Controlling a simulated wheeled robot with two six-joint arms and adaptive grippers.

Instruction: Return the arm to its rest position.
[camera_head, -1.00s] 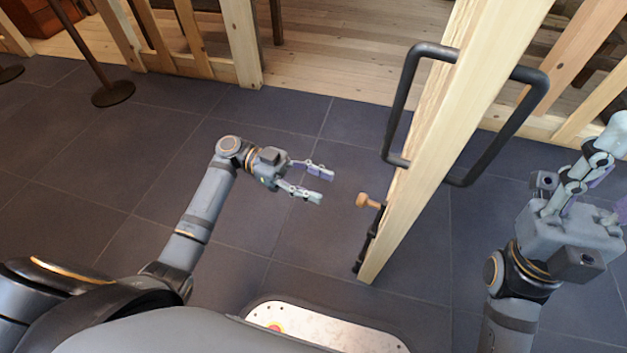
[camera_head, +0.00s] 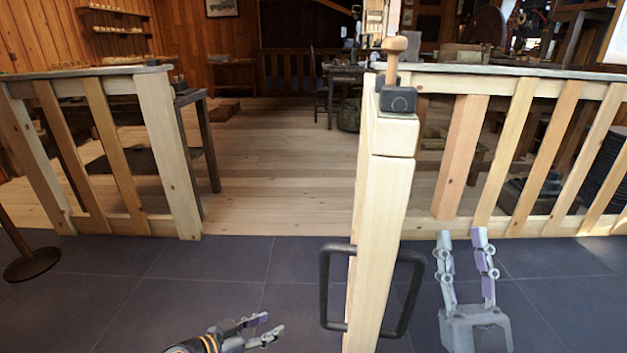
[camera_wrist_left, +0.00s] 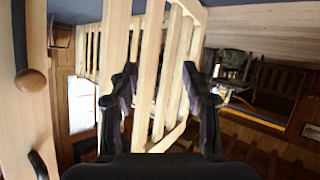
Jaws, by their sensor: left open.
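My left gripper (camera_head: 270,325) is low in the head view, left of the gate and apart from it. Its two fingers are apart with nothing between them. In the left wrist view its fingers (camera_wrist_left: 160,72) also stand open and empty, with gate slats far behind them. My right gripper (camera_head: 463,237) points up on the right side of the gate, its fingers apart and empty. The pale wooden gate (camera_head: 378,230) stands edge-on between the two grippers. A black handle (camera_head: 325,285) sits low on it. Most of my left arm is out of view.
A wooden knob (camera_head: 395,46) stands on a black latch on the gate top. Another wooden knob (camera_wrist_left: 31,80) shows close by in the left wrist view. Slatted railings (camera_head: 155,150) flank an opening onto a plank floor. A stand base (camera_head: 32,263) is far left.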

